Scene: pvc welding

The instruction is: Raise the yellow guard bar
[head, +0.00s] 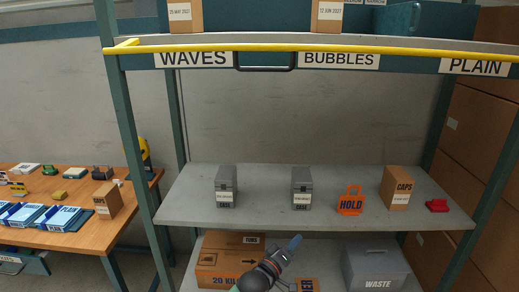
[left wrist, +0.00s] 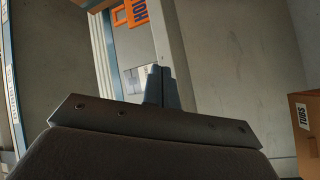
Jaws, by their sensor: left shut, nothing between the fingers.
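The yellow guard bar (head: 330,48) runs across the rack's upper front, level with the top shelf edge, in the head view. Its left end meets a short yellow piece (head: 122,44) at the left post. My left gripper (head: 295,243) is low in the head view, in front of the lower shelf and well below the bar. In the left wrist view its fingers (left wrist: 160,86) are together and empty. The bar does not show in the left wrist view. My right gripper is not in view.
The middle shelf (head: 270,208) holds two grey cases, an orange HOLD tag (head: 351,200), a CAPS box (head: 396,187) and a red item (head: 437,206). Below are a cardboard box (head: 222,265) and a WASTE bin (head: 377,270). A wooden table (head: 90,235) stands left.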

